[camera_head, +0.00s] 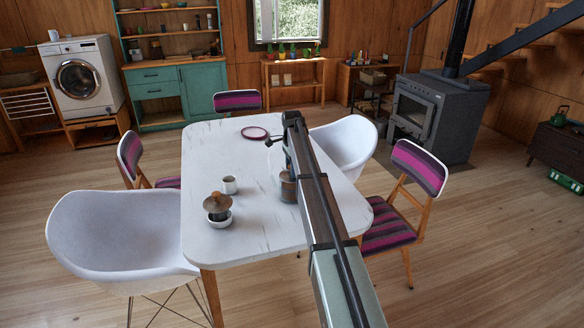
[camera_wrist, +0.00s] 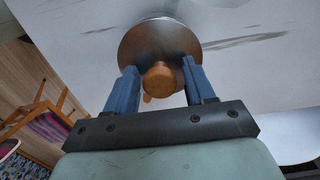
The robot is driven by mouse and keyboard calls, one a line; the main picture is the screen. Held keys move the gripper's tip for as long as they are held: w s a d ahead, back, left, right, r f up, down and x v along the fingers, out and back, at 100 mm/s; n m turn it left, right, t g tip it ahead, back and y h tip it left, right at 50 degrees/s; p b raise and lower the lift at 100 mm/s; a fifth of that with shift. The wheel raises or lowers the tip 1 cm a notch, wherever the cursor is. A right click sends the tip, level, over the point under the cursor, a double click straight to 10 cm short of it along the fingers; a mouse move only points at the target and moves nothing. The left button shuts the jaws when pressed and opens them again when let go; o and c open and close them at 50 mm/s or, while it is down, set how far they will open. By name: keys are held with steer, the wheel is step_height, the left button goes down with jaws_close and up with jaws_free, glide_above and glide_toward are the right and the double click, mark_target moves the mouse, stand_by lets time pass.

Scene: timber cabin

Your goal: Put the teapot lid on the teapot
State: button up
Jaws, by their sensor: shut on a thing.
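My gripper (camera_wrist: 161,68) is shut on the teapot lid (camera_wrist: 158,38), a round brownish-grey disc with a wooden knob. One blue finger stands on each side of the knob. In the head view my gripper (camera_head: 287,163) points down over the right part of the table. A grey-brown vessel (camera_head: 288,190), seemingly the teapot, stands below it, partly hidden by my arm. Whether lid and vessel touch, I cannot tell. In the wrist view the lid hides most of what lies under it; a small orange-brown tip shows beside the knob.
The front left of the tabletop is clear.

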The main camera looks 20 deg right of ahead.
steer(key=shift+f, duration=0.1)
steer(key=o, duration=1.1)
step_height(320, 180, up, 14)
steer(key=shift+f, duration=0.1)
